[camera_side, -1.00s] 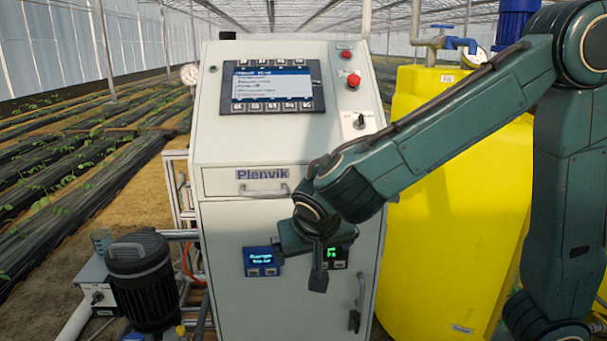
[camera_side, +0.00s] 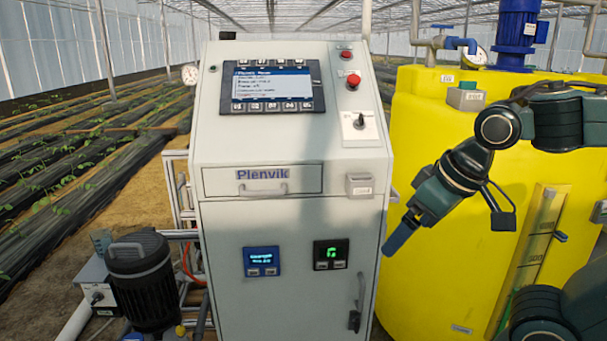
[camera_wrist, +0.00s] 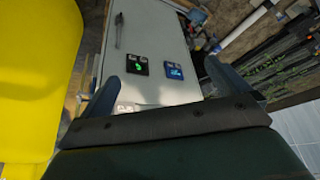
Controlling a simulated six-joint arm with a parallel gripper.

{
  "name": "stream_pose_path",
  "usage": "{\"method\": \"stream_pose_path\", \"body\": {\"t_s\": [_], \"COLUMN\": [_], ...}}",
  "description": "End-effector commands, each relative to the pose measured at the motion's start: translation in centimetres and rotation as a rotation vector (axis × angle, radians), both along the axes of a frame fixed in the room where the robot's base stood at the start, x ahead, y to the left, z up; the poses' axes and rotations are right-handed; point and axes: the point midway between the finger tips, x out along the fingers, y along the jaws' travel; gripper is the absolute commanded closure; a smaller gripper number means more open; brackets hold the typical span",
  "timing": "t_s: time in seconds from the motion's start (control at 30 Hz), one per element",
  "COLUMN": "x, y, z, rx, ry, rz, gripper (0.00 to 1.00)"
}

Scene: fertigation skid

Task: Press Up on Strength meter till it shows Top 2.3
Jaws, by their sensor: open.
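A blue meter (camera_side: 262,261) with a two-line lit display and two buttons below it sits on the left of the cabinet's lower door. A black meter (camera_side: 330,254) with a green character and two buttons sits to its right. Both show in the wrist view, blue (camera_wrist: 173,71) to the right of black (camera_wrist: 137,65). The text is too small to read surely, so I cannot tell which label or value either shows. My gripper (camera_side: 400,238) is in front of the cabinet's right edge, clear of both meters. Its fingers (camera_wrist: 168,88) are apart with nothing between them.
The pale cabinet (camera_side: 225,220) carries a screen panel (camera_side: 272,85), a red button (camera_side: 353,80), a drawer handle (camera_side: 262,189) and a door handle (camera_side: 360,300). A yellow tank (camera_side: 410,290) stands right, a dark motor (camera_side: 140,270) left. The space before the meters is clear.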

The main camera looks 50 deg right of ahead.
Motion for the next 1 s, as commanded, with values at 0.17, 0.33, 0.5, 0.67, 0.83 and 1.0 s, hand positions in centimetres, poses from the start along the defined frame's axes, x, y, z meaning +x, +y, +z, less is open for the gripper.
{"method": "stream_pose_path", "body": {"t_s": [0.17,0.33,0.5,0.67,0.83,1.0], "x": [-2.1,-2.9,-3.0,-2.9,-2.9,-2.9], "y": [0.1,0.2,0.2,0.2,0.2,0.2], "z": [0.2,0.2,0.2,0.2,0.2,0.2], "rx": [-0.012,-0.020,-0.021,-0.021,-0.021,-0.021], "ry": [-0.030,-0.039,-0.039,-0.039,-0.039,-0.039], "rz": [0.077,0.113,0.118,0.117,0.116,0.116], "gripper": [0.00,0.00,0.00,0.14,0.47,0.80]}}
